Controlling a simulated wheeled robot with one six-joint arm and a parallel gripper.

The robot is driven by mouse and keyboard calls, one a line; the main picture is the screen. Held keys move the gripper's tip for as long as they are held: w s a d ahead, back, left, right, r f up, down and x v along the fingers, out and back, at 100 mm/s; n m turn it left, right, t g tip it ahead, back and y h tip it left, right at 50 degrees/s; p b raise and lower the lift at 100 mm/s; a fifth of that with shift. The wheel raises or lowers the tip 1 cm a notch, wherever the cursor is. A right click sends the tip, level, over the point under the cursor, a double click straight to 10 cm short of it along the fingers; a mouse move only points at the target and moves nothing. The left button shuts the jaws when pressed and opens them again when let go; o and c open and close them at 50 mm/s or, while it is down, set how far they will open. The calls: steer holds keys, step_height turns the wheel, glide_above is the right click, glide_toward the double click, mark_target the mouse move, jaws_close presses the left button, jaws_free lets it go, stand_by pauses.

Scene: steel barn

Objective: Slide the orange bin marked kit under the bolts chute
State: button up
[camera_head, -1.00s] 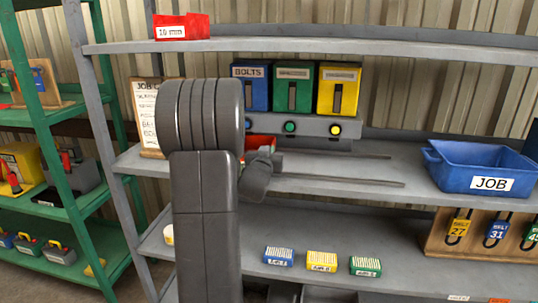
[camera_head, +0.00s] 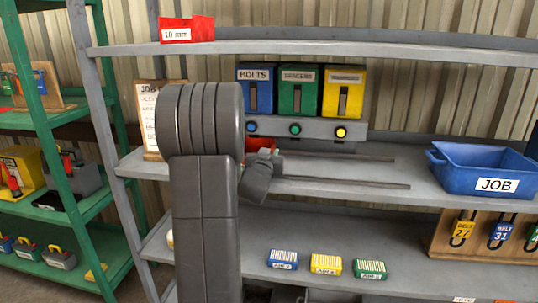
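The blue bolts chute (camera_head: 256,91), labelled BOLTS, stands at the left end of a row of three dispensers, beside a green one (camera_head: 298,91) and a yellow one (camera_head: 343,92). A red-orange piece (camera_head: 262,143) shows on the middle shelf below the bolts chute. It may be the kit bin; my arm hides most of it and no kit label is visible. My gripper (camera_head: 258,176) is at the front of the middle shelf, in front of this piece. Its fingers are too hidden to tell open from shut, or whether they touch the piece.
Two thin rails (camera_head: 345,184) run along the middle shelf below the dispensers. A blue JOB bin (camera_head: 455,182) stands at the right of that shelf. A red 10 mm bin (camera_head: 202,28) sits on the top shelf. Small boxes (camera_head: 326,264) lie on the lower shelf.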

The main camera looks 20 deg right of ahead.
steer(key=b+v, duration=0.1)
steer(key=v, duration=1.3)
steer(key=shift+b, duration=0.3)
steer(key=shift+w+d, duration=0.15)
steer(key=shift+w, duration=0.05)
steer(key=p+x, duration=0.1)
steer(key=x, duration=1.2)
steer(key=shift+w+p, duration=0.25)
steer(key=shift+p, duration=0.05)
